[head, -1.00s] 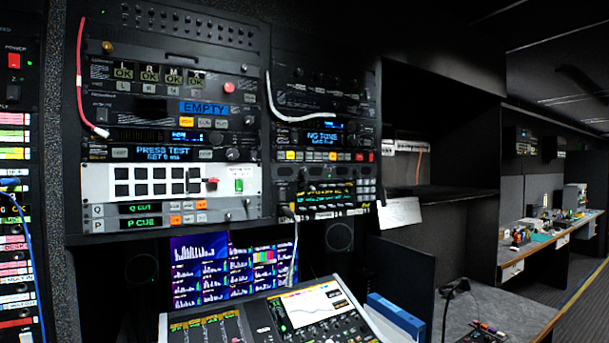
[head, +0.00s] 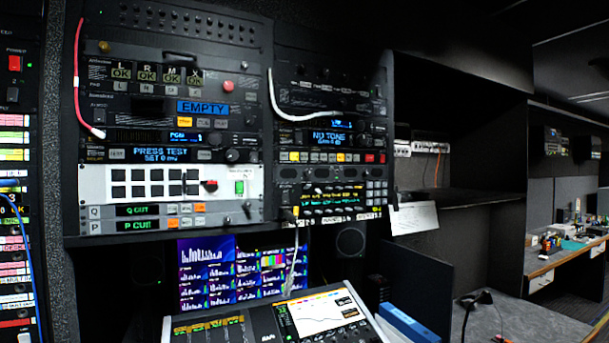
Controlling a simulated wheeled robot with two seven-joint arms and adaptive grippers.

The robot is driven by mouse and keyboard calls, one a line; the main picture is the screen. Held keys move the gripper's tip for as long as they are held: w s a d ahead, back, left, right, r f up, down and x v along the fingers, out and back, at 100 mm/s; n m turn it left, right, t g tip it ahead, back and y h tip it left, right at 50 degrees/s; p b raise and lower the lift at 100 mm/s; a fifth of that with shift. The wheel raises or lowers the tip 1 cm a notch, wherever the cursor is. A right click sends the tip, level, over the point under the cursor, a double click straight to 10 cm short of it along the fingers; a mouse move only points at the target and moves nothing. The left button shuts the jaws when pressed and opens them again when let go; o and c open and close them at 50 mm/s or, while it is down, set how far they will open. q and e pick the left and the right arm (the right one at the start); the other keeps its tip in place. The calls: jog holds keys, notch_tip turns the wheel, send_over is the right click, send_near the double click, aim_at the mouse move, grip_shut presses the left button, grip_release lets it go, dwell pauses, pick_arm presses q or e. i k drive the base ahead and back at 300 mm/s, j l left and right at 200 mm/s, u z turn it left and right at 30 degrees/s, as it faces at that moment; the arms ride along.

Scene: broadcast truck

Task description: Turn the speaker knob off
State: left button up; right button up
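Neither of my grippers is in view. Two racks of equipment stand ahead of me. The left rack has a dark round knob (head: 232,155) beside the display reading PRESS TEST, and a red knob (head: 228,86) higher up. I cannot tell which knob, if any, is the speaker knob; the labels are too small to read. Below the racks, a round speaker (head: 351,242) sits to the right of the monitor. Another dark round shape (head: 145,267), likely a speaker, is to the monitor's left.
A mixing console (head: 275,322) with a lit screen lies below the multi-view monitor (head: 232,270). A red cable (head: 78,85) and a white cable (head: 285,112) hang in front of the racks. A worktop (head: 515,318) is at the right, with a blue box (head: 405,323) near it.

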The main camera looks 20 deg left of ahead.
aim_at(307, 173)
jog(key=i+l+u, duration=0.7)
jog(key=l+u, duration=0.2)
jog(key=i+l+u, duration=0.2)
jog(key=l+u, duration=0.2)
jog(key=l, duration=0.25)
jog(key=i+l+u, duration=0.1)
jog(key=l+u, duration=0.35)
jog(key=l, duration=0.25)
jog(key=l+u, duration=0.45)
jog(key=l, duration=0.2)
jog(key=k+l+u, duration=0.15)
jog(key=l+u, duration=0.3)
jog(key=l, duration=0.25)
